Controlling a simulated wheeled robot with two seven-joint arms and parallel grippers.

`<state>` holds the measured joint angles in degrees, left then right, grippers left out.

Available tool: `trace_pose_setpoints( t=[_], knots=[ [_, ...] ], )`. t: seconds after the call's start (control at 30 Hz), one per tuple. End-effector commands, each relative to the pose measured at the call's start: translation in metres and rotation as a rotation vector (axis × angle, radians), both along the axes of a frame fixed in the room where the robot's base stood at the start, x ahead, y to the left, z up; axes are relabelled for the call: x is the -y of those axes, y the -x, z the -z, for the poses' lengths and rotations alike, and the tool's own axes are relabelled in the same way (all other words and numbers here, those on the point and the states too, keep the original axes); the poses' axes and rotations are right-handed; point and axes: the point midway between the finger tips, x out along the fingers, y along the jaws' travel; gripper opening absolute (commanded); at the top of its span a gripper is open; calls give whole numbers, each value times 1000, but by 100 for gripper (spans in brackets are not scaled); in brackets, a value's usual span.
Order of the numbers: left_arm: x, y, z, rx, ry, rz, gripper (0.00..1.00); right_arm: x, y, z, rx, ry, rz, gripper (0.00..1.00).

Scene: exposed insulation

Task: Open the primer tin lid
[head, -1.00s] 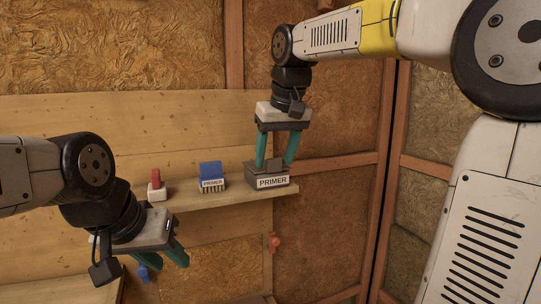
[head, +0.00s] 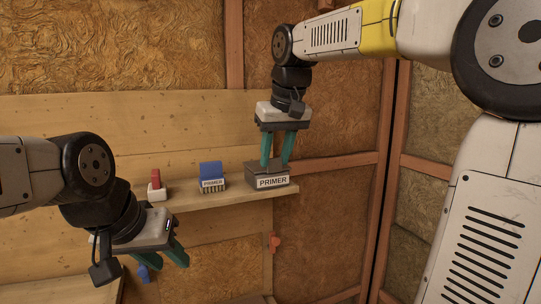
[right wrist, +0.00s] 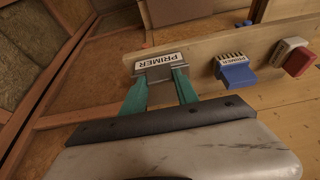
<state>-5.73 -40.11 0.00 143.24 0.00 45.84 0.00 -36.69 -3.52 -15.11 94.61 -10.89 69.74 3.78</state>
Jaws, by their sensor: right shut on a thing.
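The primer tin (head: 268,178) is a grey box with a white PRIMER label, on the right end of the wooden shelf. Its lid looks closed in the head view. My right gripper (head: 276,164) points down at the tin's top, its teal fingers shut on a part at the lid that they mostly hide. The right wrist view shows the tin (right wrist: 160,68) between the fingertips (right wrist: 160,78). My left gripper (head: 180,260) is open, with nothing visible between its fingers, in front of and below the shelf at the lower left.
A blue block with a PRIMER label (head: 211,172) stands left of the tin on the shelf (head: 235,195). A red and white item (head: 156,188) stands further left. A blue thing (head: 144,272) is near my left gripper.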

Motion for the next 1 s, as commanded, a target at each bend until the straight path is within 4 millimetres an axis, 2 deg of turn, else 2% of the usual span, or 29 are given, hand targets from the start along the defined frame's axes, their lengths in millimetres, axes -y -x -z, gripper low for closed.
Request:
trace_pose_setpoints(
  t=[0.77,1.0],
  knots=[
    [0,0,0,0,0,0,36,0,0,-1,1,0,0,0],
    [0,0,0,0,0,0,36,-1,-8,-11,-87,30,5,0]
  ],
)
